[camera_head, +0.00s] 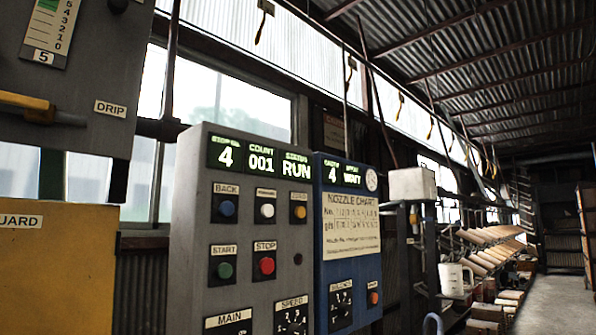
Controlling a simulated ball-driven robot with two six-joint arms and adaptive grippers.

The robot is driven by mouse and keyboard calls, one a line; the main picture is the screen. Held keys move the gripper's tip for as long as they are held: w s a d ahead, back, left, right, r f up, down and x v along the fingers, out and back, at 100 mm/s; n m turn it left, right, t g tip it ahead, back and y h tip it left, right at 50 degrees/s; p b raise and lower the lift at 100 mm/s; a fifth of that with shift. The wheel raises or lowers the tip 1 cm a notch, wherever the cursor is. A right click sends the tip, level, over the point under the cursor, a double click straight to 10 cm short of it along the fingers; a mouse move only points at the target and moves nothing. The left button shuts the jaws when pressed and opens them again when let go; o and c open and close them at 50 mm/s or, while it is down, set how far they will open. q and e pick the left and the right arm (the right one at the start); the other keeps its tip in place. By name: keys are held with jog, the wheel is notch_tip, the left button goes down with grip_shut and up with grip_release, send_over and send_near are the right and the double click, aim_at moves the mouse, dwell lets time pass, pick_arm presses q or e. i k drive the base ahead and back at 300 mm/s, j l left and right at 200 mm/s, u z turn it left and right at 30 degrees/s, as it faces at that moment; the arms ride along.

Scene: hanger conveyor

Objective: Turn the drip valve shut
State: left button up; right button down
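A yellow lever handle (27,102) sits at the far left edge on a dark grey panel (95,60). It lies nearly level, and its left end is cut off by the picture edge. A plate reading DRIP (110,109) is to its right on the same panel, so I take the lever as the drip valve. Above it is a scale plate (50,28) with numbers, a green patch and a 5 below. Neither of my grippers shows in this view.
A grey control box (185,250) with push buttons and a display reading 4, 001, RUN stands in the middle. A blue box (350,270) with a nozzle chart adjoins it. A yellow guard (55,280) is at lower left. Shelves (480,260) line the right; floor there is open.

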aim_at(41, 106)
jog(key=u, duration=1.35)
